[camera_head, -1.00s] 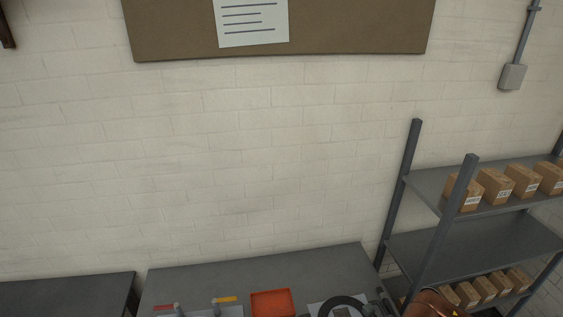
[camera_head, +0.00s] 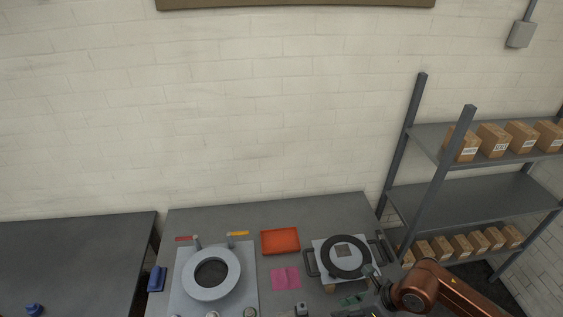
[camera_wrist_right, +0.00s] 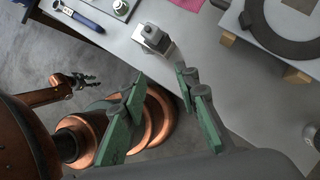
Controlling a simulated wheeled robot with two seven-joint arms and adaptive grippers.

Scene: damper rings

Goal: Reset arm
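My right gripper (camera_head: 360,286) comes in from the lower right over the bench's front part in the head view, just in front of the dark ring (camera_head: 331,268). In the right wrist view its two green fingers (camera_wrist_right: 160,84) stand wide apart with nothing between them. The dark ring lies on a light plate with dark handles. A light grey ring (camera_head: 212,291) lies on a grey plate at the bench's left. My left gripper (camera_wrist_right: 84,80) shows small at the left of the right wrist view, above the floor. Its fingers are too small to judge. It is not in the head view.
The bench (camera_head: 330,212) also holds an orange tray (camera_head: 280,241), a pink cloth (camera_head: 286,278) and a small grey block (camera_wrist_right: 151,38) near its front edge. A second table (camera_head: 70,255) stands left. A shelf with boxes (camera_head: 493,139) stands right.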

